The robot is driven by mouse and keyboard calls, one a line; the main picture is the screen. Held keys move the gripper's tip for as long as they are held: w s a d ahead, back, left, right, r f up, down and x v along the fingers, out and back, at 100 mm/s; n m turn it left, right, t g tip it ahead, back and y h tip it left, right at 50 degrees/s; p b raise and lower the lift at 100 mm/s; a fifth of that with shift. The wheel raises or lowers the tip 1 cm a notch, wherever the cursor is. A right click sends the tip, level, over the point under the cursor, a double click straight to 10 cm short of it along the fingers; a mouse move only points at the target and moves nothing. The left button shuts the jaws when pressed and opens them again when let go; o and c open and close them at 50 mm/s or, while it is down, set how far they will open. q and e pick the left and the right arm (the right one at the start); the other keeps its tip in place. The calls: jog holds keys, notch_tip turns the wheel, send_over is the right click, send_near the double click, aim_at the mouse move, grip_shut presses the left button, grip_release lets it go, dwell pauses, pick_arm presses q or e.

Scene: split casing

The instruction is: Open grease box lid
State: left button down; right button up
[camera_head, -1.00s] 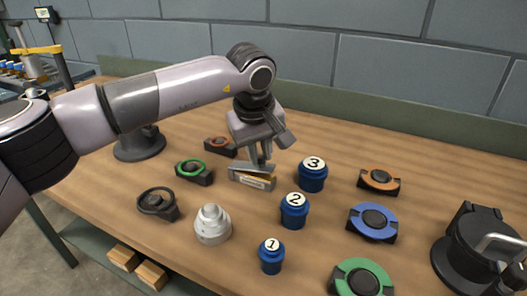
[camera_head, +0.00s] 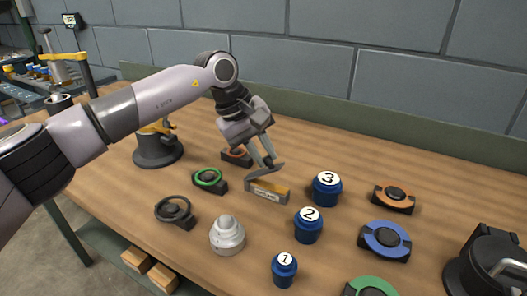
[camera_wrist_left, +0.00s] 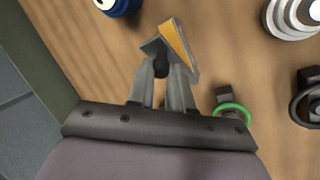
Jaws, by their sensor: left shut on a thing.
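The grease box (camera_head: 267,195) is a small pale box with a label on its front, standing on the wooden bench. Its yellow-orange inside shows, also in the left wrist view (camera_wrist_left: 177,45). The grey lid (camera_head: 262,173) is tilted, its right end raised above the box and its left end low at the box's left side. My left gripper (camera_head: 268,163) comes down from the upper left and is shut on the lid. In the left wrist view its fingertips (camera_wrist_left: 166,72) meet at the dark lid. My right gripper is not in view.
Blue numbered pots (camera_head: 308,225) stand right of the box. A stepped grey piece (camera_head: 227,235) stands in front. Ring holders, one green (camera_head: 209,179) and one black (camera_head: 174,212), lie to the left. A black lidded pot (camera_head: 488,268) is at the right edge.

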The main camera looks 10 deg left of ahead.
pick_arm(q)
jog(key=c, duration=1)
grip_release()
jog(key=shift+c, duration=0.2)
jog(key=shift+r, duration=0.1)
jog(key=v, duration=0.7)
jog(key=shift+s, duration=0.15)
